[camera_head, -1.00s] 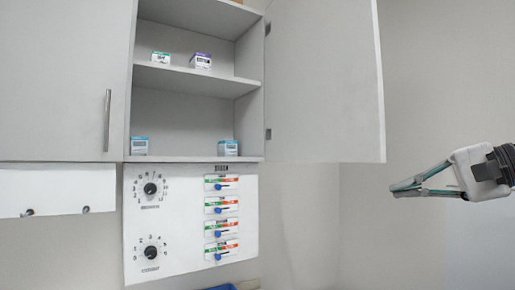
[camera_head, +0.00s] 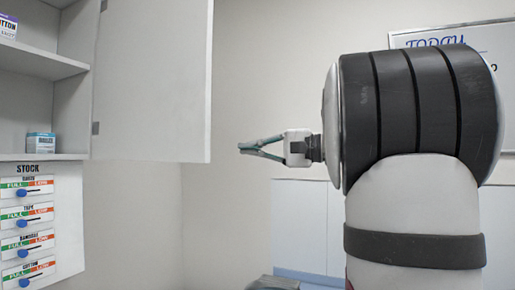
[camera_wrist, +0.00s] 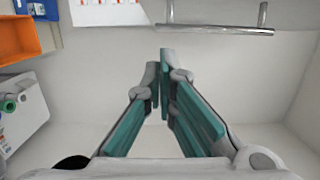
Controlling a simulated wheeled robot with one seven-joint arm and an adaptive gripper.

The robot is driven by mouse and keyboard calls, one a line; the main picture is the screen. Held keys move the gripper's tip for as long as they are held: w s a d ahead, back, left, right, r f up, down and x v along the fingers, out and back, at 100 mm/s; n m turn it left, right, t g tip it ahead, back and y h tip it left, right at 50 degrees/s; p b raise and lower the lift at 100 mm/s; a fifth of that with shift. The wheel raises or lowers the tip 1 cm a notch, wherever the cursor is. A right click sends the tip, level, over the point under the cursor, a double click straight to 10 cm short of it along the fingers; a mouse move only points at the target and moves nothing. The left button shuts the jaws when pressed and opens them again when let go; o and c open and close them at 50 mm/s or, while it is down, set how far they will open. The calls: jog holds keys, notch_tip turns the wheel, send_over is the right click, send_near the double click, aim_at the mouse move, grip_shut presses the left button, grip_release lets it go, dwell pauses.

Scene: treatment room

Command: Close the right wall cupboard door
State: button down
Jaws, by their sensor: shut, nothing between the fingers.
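The right wall cupboard door (camera_head: 152,80) is a plain pale panel that stands wide open, hinged at the cupboard's right side. The cupboard's shelves (camera_head: 45,63) are exposed on the left. My gripper (camera_head: 241,147) is shut and empty, to the right of the door's free edge and near its bottom corner, apart from it in the head view. In the wrist view my gripper (camera_wrist: 164,55) points forward with its fingertips together. A metal bar handle (camera_wrist: 215,29) shows above the fingertips there, on a pale edge at the top.
A small blue-white box (camera_head: 40,145) sits on the lower shelf, and another box (camera_head: 8,26) higher up. A stock panel (camera_head: 35,220) with sliders hangs below the cupboard. A whiteboard (camera_head: 485,40) is behind my arm. An orange bin (camera_wrist: 15,40) shows in the wrist view.

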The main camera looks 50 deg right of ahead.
jog(key=w+a+p, duration=0.1)
jog(key=w+a, duration=0.2)
jog(key=a, duration=0.3)
jog(key=shift+w+a, duration=0.25)
jog(key=shift+w, duration=0.15)
